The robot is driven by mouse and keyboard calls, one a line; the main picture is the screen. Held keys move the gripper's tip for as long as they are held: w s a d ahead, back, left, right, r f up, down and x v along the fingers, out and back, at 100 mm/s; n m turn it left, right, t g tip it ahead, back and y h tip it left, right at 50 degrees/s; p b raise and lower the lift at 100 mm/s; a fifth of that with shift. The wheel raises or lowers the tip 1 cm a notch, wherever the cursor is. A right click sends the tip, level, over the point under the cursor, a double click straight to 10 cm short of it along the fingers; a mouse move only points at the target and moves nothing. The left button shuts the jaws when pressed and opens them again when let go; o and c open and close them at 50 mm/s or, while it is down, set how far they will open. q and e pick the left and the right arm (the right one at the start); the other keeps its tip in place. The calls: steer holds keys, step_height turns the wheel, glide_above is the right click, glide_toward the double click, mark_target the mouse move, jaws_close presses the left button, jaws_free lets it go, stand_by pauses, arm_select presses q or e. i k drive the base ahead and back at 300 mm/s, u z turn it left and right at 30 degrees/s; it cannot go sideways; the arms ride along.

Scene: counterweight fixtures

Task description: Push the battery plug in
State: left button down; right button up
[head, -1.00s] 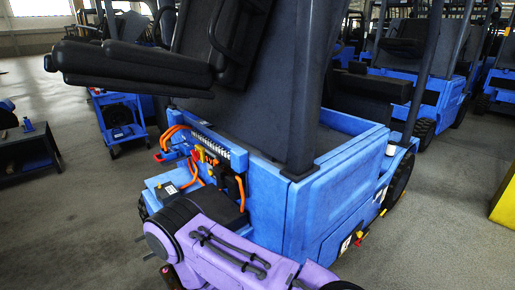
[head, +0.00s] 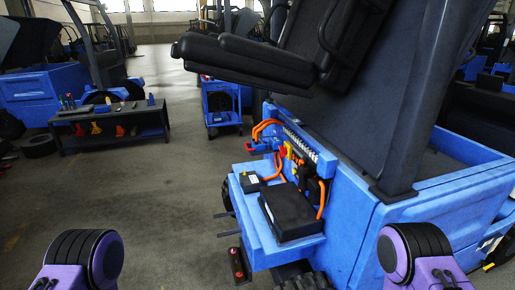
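A blue forklift (head: 352,225) stands at the right with its seat section tipped up. Its open bay shows orange cables (head: 267,128), a red connector-like part (head: 256,148) and a yellow part (head: 289,150). I cannot tell which part is the battery plug or how deep it sits. A large black box (head: 290,212) lies on the blue ledge, with a smaller black box (head: 250,182) behind it. Only purple and black links of my two arms show, at the bottom left and bottom right. Both grippers are out of view.
A dark bench (head: 110,122) with tools stands at the left, and a blue cart (head: 221,105) stands behind the bay. The raised black seat (head: 250,50) overhangs the bay. Grey floor (head: 165,200) is clear left of the forklift.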

mark_target(260, 146)
steer(key=u, duration=1.25)
steer(key=i, duration=2.25)
steer(key=z, duration=2.3)
